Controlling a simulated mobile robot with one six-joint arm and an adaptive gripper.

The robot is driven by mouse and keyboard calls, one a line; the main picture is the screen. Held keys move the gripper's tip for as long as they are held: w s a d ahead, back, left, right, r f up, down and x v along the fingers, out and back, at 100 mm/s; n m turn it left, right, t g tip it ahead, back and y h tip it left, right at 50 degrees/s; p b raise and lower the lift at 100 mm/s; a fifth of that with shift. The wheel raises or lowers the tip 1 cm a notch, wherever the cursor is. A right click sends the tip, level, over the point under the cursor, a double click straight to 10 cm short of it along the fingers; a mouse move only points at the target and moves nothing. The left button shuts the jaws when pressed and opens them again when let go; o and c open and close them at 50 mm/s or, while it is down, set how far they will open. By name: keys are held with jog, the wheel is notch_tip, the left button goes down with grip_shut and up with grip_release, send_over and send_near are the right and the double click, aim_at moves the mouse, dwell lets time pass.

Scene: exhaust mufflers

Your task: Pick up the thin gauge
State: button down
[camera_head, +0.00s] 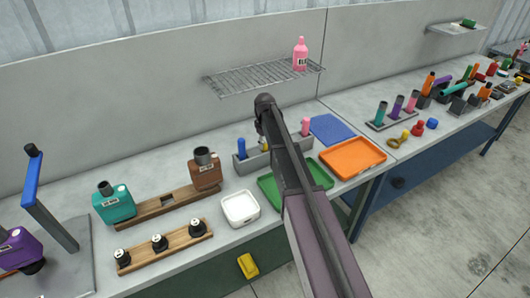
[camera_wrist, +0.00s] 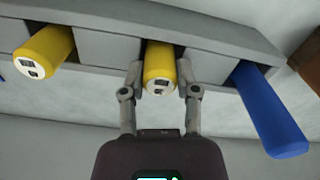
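A grey rack (camera_head: 252,163) stands on the bench under my arm. In the wrist view the rack (camera_wrist: 110,45) holds two yellow cylinders and a blue one. My gripper (camera_wrist: 160,77) has its fingers on both sides of the middle yellow cylinder (camera_wrist: 160,62), which is seated in the rack. Whether the fingers press on it is unclear. The other yellow cylinder (camera_wrist: 48,45) at the left looks thicker. In the head view a bit of yellow (camera_head: 264,148) shows beside my gripper (camera_head: 262,140). My arm hides much of the rack there.
The blue cylinder (camera_wrist: 270,110) stands close on the right in the wrist view. In the head view, a pink cylinder (camera_head: 305,126) is near the rack's right end. A wire shelf (camera_head: 240,83) hangs above. Green (camera_head: 268,190) and orange (camera_head: 352,157) trays lie in front.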

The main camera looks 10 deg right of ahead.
jog(key=shift+r, duration=0.15)
dwell(0.3)
notch_tip(320, 180, up, 10)
jog(key=p, duration=1)
jog(key=shift+s+f, duration=0.1)
jog(key=shift+f, duration=0.15)
dwell(0.4)
